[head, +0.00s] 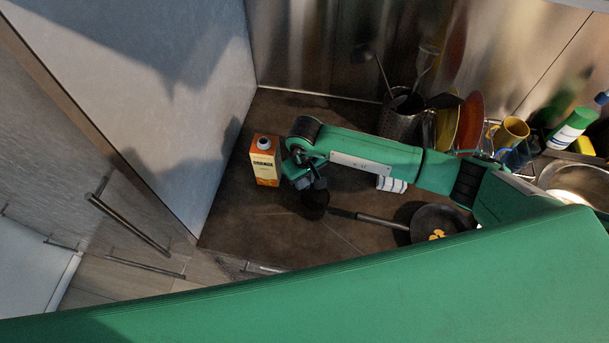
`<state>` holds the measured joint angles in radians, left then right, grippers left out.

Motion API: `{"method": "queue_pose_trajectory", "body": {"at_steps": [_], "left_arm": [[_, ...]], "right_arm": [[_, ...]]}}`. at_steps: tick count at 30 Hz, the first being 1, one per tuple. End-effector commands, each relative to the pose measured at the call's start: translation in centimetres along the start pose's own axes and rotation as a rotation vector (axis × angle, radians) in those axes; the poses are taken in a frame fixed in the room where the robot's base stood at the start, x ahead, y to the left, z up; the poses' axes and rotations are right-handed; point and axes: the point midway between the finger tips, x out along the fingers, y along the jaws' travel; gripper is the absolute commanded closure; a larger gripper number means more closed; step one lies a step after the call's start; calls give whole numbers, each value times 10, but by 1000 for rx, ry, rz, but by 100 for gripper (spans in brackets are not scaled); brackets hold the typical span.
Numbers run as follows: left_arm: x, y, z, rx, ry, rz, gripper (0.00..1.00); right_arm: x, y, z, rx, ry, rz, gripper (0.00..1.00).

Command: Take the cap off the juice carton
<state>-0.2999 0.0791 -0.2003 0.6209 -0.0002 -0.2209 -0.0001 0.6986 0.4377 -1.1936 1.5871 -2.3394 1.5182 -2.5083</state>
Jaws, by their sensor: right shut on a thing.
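The orange and white juice carton (265,166) stands upright on the dark counter, in the corner by the pale panel. A small round light-rimmed spout with a darker middle (263,143) shows on its top. My right gripper (313,191) is just right of the carton, apart from its top, and points down over the counter. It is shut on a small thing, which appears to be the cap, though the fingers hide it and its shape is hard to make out. My left gripper is not in view.
A dark pan (438,223) with yellow bits lies to the right, its handle pointing towards my right gripper. A utensil holder (400,118), plates, a yellow mug (511,133) and bottles crowd the back right.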

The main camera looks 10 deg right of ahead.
Motion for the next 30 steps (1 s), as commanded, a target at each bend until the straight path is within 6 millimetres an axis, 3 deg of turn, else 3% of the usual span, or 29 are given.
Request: {"method": "queue_pose_trajectory", "body": {"at_steps": [11, 12, 15, 28, 30], "left_arm": [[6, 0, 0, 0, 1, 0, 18], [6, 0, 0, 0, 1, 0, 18], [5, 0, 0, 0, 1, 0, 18], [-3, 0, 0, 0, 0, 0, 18], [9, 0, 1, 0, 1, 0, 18]], "right_arm": [[5, 0, 0, 0, 2, 0, 100], [4, 0, 0, 0, 2, 0, 70], [3, 0, 0, 0, 1, 0, 51], [-3, 0, 0, 0, 1, -1, 51], [-9, 1, -2, -2, 7, 0, 51]]}}
